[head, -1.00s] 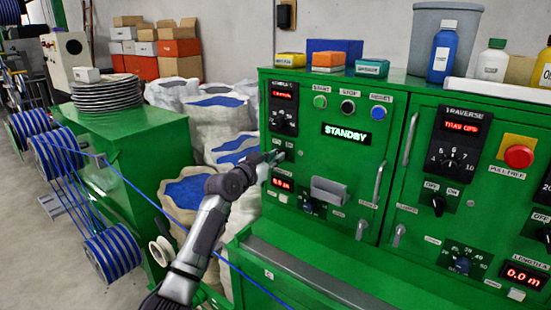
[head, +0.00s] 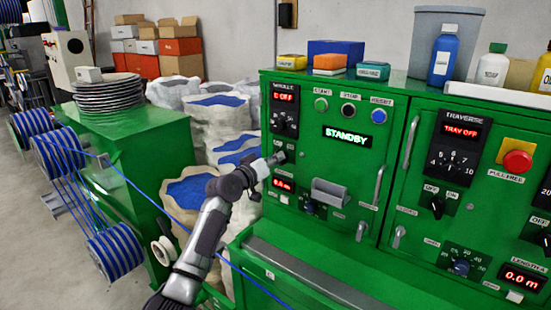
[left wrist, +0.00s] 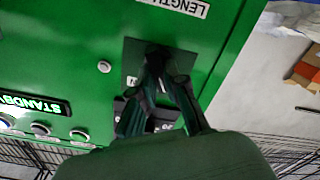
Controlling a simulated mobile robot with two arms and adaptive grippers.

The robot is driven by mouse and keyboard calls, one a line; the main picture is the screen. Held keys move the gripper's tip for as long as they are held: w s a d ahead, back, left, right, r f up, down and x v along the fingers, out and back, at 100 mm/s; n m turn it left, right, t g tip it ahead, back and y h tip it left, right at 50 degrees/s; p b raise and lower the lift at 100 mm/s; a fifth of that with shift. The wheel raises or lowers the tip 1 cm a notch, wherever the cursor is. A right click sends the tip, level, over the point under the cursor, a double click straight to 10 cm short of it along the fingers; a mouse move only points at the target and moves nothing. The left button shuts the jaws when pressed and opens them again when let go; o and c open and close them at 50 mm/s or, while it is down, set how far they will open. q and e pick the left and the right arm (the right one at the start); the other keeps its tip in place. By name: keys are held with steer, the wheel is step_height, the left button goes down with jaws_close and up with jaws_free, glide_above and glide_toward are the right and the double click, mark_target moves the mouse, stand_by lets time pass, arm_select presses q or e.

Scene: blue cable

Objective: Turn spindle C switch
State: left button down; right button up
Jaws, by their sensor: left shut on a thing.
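The spindle switch sits low on the black plate at the upper left of the green control cabinet. The plate's small red display (head: 285,96) seems to read "C OFF". The knob's exact angle is hidden by the fingers. My right gripper is not in view.
A larger display (head: 346,136) reads STANDBY. A traverse panel (head: 456,150) and a red emergency button (head: 517,161) are to the right. Blue-filled sacks (head: 190,190) and a blue cable (head: 262,285) lie near my left arm.

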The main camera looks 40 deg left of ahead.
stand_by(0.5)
arm_select(q)
steer(key=c, duration=1.2)
jaws_free()
steer(key=shift+s, duration=0.15)
steer(key=s+d, duration=0.1)
steer(key=s, duration=1)
steer(key=shift+s+d, duration=0.15)
steer(key=shift+s, duration=0.2)
